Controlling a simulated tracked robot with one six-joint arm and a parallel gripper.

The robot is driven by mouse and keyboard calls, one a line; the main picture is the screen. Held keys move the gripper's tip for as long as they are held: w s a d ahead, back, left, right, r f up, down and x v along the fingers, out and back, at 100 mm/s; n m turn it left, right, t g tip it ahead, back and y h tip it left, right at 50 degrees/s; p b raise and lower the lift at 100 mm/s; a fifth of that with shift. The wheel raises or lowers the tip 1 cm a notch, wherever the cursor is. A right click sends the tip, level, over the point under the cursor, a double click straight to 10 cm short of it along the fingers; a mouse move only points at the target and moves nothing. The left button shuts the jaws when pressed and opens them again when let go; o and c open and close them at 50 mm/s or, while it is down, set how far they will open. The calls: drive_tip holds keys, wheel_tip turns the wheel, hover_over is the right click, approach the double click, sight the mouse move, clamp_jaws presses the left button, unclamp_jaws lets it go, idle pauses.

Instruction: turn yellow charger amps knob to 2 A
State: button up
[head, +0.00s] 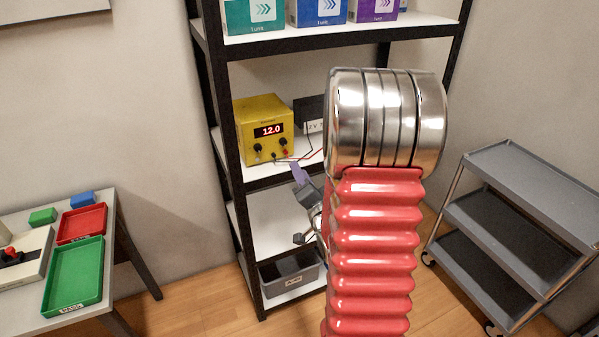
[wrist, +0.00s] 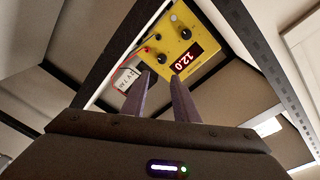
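The yellow charger (head: 263,115) stands on the middle shelf, its red display (head: 268,130) reading 12.0. Its front carries two dark knobs, one at left (head: 258,148) and one at right (head: 283,142). I cannot read their labels or settings, so I cannot tell which is amps. In the wrist view the charger (wrist: 187,28) appears rotated, with both knobs (wrist: 162,58) (wrist: 185,34) visible. My gripper (wrist: 162,76) has its two purple fingers apart with nothing between them, pointing toward the charger. In the head view my gripper (head: 296,172) is below and in front of the charger, partly hidden by my arm.
A dark battery-like box with a white label (head: 315,126) sits right of the charger, with red and black leads between them. Black shelf posts (head: 228,130) flank the space. A grey bin (head: 290,275) is below. A grey cart (head: 540,170) stands right, a table (head: 120,235) left.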

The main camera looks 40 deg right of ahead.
drive_tip(key=shift+w+a, duration=0.1)
drive_tip(key=shift+a, duration=0.1)
drive_tip(key=a+r+n+g+y, duration=0.2)
drive_tip(key=a+r+n+g, duration=0.15)
drive_tip(key=a, duration=0.35)
drive_tip(key=a+r+n+g+y, duration=0.1)
drive_tip(key=a+r+n+g, duration=0.1)
drive_tip(key=a+n, duration=0.35)
drive_tip(key=s+a+r+n+g+y, duration=0.1)
drive_tip(key=s+a+n+g+y, duration=0.1)
drive_tip(key=s+a, duration=0.7)
drive_tip(key=s+a+r+n+g+y, duration=0.1)
drive_tip(key=s+a+n+g, duration=0.2)
drive_tip(key=s+a, duration=0.6)
drive_tip(key=shift+s+a+r+n+y, duration=0.4)
drive_tip(key=shift+s+n, duration=0.4)
drive_tip(key=shift+s, duration=0.2)
drive_tip(key=shift+o, duration=0.5)
drive_tip(key=shift+g, duration=0.25)
